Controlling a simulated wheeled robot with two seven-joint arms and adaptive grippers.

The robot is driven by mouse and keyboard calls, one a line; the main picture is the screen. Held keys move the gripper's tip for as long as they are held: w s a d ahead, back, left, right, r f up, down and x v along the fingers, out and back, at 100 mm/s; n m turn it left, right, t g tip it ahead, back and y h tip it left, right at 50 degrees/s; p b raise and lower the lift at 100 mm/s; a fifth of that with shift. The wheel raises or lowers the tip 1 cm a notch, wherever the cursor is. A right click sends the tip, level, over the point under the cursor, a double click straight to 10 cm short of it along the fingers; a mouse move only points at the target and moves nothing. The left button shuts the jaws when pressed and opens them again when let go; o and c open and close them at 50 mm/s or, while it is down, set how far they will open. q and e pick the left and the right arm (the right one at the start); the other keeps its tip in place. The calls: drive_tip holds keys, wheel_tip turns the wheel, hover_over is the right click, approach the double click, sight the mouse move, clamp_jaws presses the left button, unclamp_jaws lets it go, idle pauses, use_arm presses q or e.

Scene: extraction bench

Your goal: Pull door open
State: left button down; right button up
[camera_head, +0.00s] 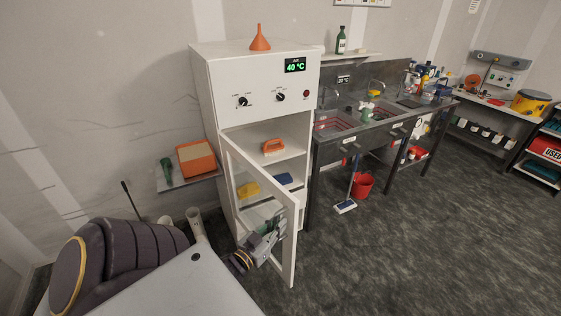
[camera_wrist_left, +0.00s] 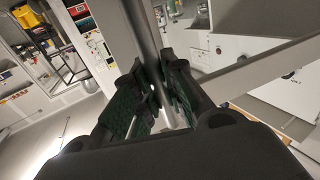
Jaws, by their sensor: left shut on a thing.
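The white-framed door (camera_head: 291,250) of the tall white cabinet (camera_head: 215,85) stands partly open, swung out toward me, with its hinge side at the left. My left gripper (camera_head: 272,230) is at the door's free side, at about the lower half of its height. In the left wrist view the green-padded fingers (camera_wrist_left: 160,95) close around a grey upright bar (camera_wrist_left: 148,45) of the door. I cannot tell whether this bar is a handle or the frame's edge. My right gripper is not in view.
Cabinet shelves hold an orange object (camera_head: 272,147), a yellow one (camera_head: 248,189) and a blue one (camera_head: 283,179). An orange funnel (camera_head: 260,41) stands on top. A sink bench (camera_head: 345,142), red bucket (camera_head: 363,185) and broom head (camera_head: 345,207) are to the right. Floor right of the door is clear.

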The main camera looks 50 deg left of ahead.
use_arm(q)
drive_tip(key=shift+d, duration=0.1)
drive_tip(key=c, duration=1.5)
unclamp_jaws()
drive_tip(key=shift+o, duration=0.2)
drive_tip(key=shift+s, duration=0.1)
drive_tip(key=s+d, duration=0.1)
drive_tip(key=s, duration=1)
drive_tip(key=shift+s+d, duration=0.3)
drive_tip(key=shift+d, duration=0.05)
